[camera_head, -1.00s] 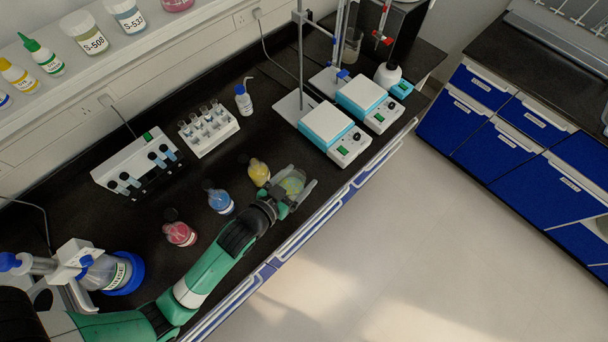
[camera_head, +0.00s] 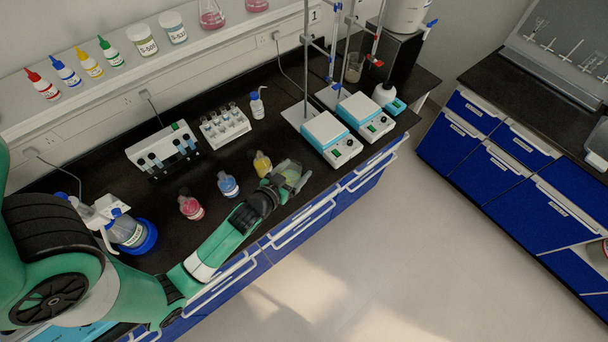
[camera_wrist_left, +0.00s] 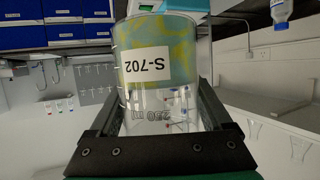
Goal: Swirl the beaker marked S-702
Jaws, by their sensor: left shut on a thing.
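The clear beaker marked S-702 (camera_wrist_left: 158,70) holds a mottled yellow and blue-green liquid. Its label and the wrist picture are upside down, with the liquid at the beaker's base end. In the head view the beaker (camera_head: 291,172) is near the front edge of the black bench, right of the yellow bottle. My left gripper (camera_head: 284,181) is shut around its sides, with one finger on each side in the wrist view (camera_wrist_left: 160,125). I cannot tell whether the beaker touches the bench. My right gripper is not in view.
Yellow (camera_head: 262,164), blue (camera_head: 228,185) and red (camera_head: 191,205) bottles stand close left of the beaker. Two white-and-blue stirrer plates (camera_head: 326,132) with stands are to the right. A tube rack (camera_head: 224,127) and a pipette rack (camera_head: 163,148) stand behind. The front edge (camera_head: 300,222) is close.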

